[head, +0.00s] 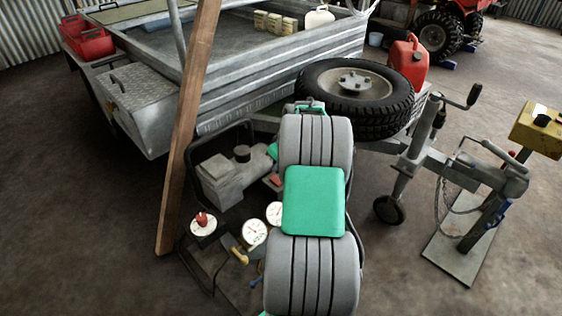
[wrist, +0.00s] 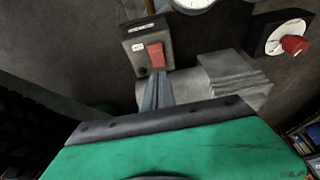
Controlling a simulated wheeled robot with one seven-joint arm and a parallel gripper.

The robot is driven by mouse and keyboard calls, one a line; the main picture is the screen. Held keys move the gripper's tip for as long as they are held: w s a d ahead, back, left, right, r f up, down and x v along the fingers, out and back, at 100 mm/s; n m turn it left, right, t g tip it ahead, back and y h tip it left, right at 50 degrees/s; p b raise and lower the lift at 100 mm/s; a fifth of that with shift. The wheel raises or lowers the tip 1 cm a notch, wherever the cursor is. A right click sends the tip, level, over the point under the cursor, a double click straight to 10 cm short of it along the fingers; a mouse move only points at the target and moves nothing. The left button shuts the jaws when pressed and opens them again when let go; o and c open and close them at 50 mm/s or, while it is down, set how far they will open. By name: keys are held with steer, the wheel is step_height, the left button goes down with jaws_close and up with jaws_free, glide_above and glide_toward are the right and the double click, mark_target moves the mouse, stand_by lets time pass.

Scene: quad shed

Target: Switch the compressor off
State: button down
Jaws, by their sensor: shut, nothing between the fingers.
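The compressor (head: 220,182) stands on the floor in the middle of the head view, with a grey motor and a tubular frame. In the wrist view a dark switch box (wrist: 136,37) carries a red rocker switch (wrist: 156,55) and small white labels too small to read. My gripper (wrist: 157,77) is shut and empty, its fingertips just below the rocker in the picture; I cannot tell whether they touch it. A red part, probably the same switch, shows in the head view (head: 277,180) beside my arm. My arm hides part of the compressor, and my fingertips are not clear there.
A red knob on a white dial (head: 203,220) and gauges (head: 255,233) sit on the compressor's front. A wooden post (head: 190,120) leans close on the left. Behind are a trailer (head: 240,85) and spare wheel (head: 355,88). Floor at left is clear.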

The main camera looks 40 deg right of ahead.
mark_target(277, 181)
steer(key=x, duration=0.1)
steer(key=b+x, duration=0.1)
steer(key=x, duration=0.3)
steer(key=shift+s+b, duration=0.35)
steer(key=shift+p, duration=0.3)
steer(key=shift+w+f+g+p, duration=0.1)
steer(key=shift+w+g+p, duration=0.05)
steer(key=shift+g+p, duration=0.3)
steer(key=shift+f+b, duration=0.25)
steer(key=shift+b, duration=0.05)
steer(key=shift+s, duration=1)
